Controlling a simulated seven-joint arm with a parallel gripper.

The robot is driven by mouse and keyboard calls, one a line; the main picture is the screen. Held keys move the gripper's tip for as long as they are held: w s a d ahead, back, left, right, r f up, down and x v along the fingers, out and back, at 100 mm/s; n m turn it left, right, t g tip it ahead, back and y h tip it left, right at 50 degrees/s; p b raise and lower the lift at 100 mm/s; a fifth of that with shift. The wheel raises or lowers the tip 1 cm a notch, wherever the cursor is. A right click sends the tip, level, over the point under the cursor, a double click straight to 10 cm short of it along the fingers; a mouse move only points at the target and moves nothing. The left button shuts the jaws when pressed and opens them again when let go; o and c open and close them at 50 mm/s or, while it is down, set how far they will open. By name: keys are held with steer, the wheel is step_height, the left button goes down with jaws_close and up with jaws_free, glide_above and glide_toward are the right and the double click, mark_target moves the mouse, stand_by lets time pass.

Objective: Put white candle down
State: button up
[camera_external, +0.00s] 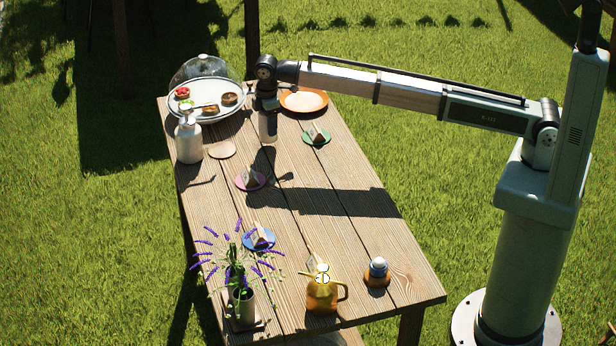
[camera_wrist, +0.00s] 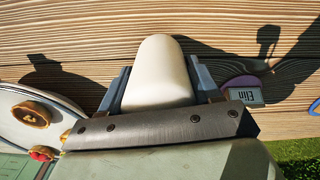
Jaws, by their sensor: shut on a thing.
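The white candle (camera_wrist: 160,75) is a pale, round-ended cylinder between my gripper's two fingers in the wrist view. In the external view the candle (camera_external: 268,128) hangs upright below my gripper (camera_external: 267,108), over the far part of the wooden table (camera_external: 330,190). My gripper (camera_wrist: 160,90) is shut on the candle. Whether the candle's lower end touches the table is hard to tell. A round wooden coaster (camera_external: 222,150) lies empty on the table to the left of the candle.
A glass-domed tray (camera_external: 172,105) with pastries and a white pump bottle (camera_external: 189,143) stand left of my gripper. An orange plate (camera_external: 303,100) and green plate (camera_external: 316,138) are to its right. A purple plate (camera_external: 251,181) is nearer. The table's middle right is clear.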

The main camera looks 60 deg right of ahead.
steer(key=shift+f, duration=1.35)
steer(key=shift+f, duration=0.1)
steer(key=o, duration=1.2)
steer(key=shift+o, duration=0.2)
step_height(320, 180, up, 12)
steer(key=shift+r, duration=0.15)
